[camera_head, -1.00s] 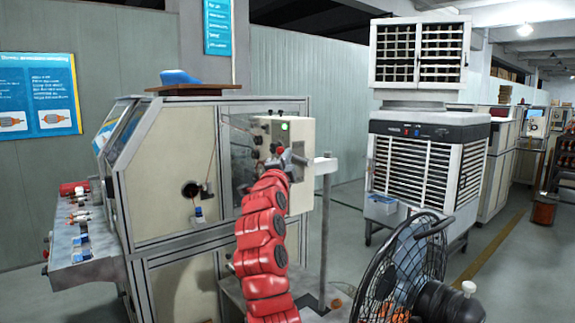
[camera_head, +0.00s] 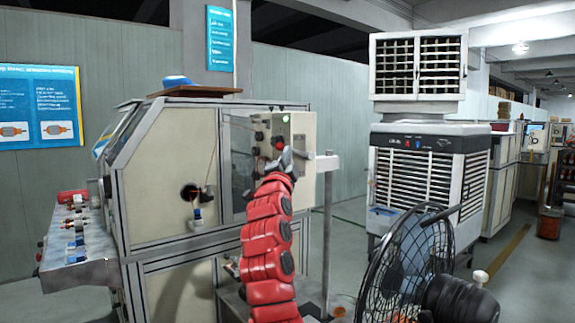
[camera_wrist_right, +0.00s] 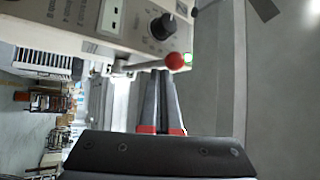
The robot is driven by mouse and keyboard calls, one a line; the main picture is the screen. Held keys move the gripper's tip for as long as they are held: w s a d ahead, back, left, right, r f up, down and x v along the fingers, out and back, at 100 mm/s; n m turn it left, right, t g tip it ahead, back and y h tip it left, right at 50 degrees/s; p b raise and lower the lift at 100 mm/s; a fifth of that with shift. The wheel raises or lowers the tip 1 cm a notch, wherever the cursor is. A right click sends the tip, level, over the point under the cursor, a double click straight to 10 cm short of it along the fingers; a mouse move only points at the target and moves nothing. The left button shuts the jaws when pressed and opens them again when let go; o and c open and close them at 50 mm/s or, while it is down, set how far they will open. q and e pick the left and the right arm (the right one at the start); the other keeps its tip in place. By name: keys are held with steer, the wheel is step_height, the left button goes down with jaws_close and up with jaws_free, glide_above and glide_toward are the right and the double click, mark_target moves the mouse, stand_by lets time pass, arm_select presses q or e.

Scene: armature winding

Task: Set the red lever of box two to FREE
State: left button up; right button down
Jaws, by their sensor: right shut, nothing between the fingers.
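A beige control box (camera_head: 303,132) stands on the machine's right side in the head view. In the right wrist view the box (camera_wrist_right: 85,25) appears turned on its side, with printed text that I cannot read surely. Its lever (camera_wrist_right: 148,66) is a metal rod ending in a red ball (camera_wrist_right: 175,61). The red ball (camera_head: 280,142) also shows in the head view, just above my right gripper (camera_head: 285,160). In the wrist view my right gripper (camera_wrist_right: 158,75) is shut and empty, its tips close to the lever rod. I cannot tell whether they touch. My left gripper is out of view.
A black knob (camera_wrist_right: 162,27) and a green light (camera_wrist_right: 188,57) are on the box face near the lever. A black fan (camera_head: 405,265) stands at front right, with an air cooler (camera_head: 425,185) behind. A grey post (camera_head: 327,220) stands right of my arm.

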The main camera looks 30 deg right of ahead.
step_height(320, 180, down, 4)
steer(key=n+t+b, duration=0.2)
steer(key=n+b, duration=0.1)
steer(key=b, duration=0.4)
steer(key=shift+w+t, duration=0.1)
steer(key=shift+t, duration=0.3)
steer(key=shift+d+f+n+t+y+b, duration=0.15)
steer(key=shift+f+n+t+y+b, duration=0.25)
steer(key=shift+n, duration=0.4)
steer(key=shift+r, duration=0.1)
stand_by(1.0)
